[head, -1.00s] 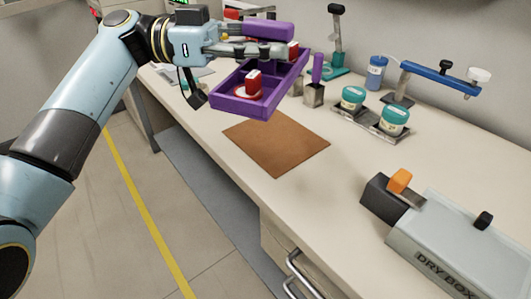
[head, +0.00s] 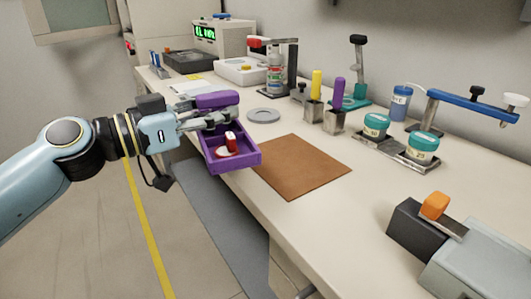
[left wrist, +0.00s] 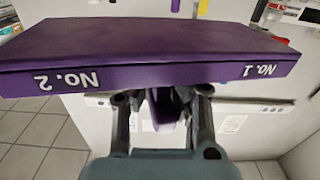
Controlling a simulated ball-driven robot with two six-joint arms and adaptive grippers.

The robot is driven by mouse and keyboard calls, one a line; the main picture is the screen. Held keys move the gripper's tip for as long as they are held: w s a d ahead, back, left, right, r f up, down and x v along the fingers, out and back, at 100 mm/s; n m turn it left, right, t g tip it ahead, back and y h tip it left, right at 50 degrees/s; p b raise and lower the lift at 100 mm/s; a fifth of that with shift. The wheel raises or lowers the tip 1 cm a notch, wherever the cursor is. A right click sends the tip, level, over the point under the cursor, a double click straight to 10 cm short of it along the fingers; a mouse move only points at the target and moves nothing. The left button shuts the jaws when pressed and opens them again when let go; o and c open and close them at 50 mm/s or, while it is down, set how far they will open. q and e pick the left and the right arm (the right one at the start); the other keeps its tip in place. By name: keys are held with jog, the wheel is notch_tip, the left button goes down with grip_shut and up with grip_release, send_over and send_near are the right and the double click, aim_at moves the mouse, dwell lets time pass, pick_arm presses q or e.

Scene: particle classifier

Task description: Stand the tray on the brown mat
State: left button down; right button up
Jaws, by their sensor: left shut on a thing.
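The purple tray (head: 248,160) is held by my left gripper (head: 207,122), which is shut on it at its far end, near a purple block-shaped part (head: 217,100). A small red and white item (head: 230,140) sits inside the tray on a pale round piece. The tray hangs at the bench's left edge, beside the left edge of the brown mat (head: 305,168); its height above the bench is hard to tell. In the left wrist view, the tray's side (left wrist: 160,76) reads "No. 1" and "No. 2". My right gripper is out of view.
The mat is bare. A grey disc (head: 263,115) lies behind it. Holders with yellow (head: 316,84) and purple (head: 338,90) handles stand behind right, with teal-lidded jars (head: 376,125) further right. A grey box with an orange knob (head: 435,206) is at front right.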

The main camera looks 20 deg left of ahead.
pick_arm(q)
jog(key=w+d+f, duration=0.2)
jog(key=w, duration=0.1)
jog(key=w+d+f, duration=0.2)
jog(key=w+d, duration=0.1)
jog(key=shift+d+f, duration=0.3)
jog(key=shift+f, duration=0.1)
jog(key=shift+d+f, duration=0.1)
jog(key=shift+f, duration=0.1)
notch_tip(320, 180, down, 4)
jog(key=shift+w+r+b, duration=0.1)
jog(key=shift+b, duration=0.3)
jog(key=c, duration=1.8)
grip_release()
jog(key=o, duration=0.4)
jog(key=shift+o, duration=0.2)
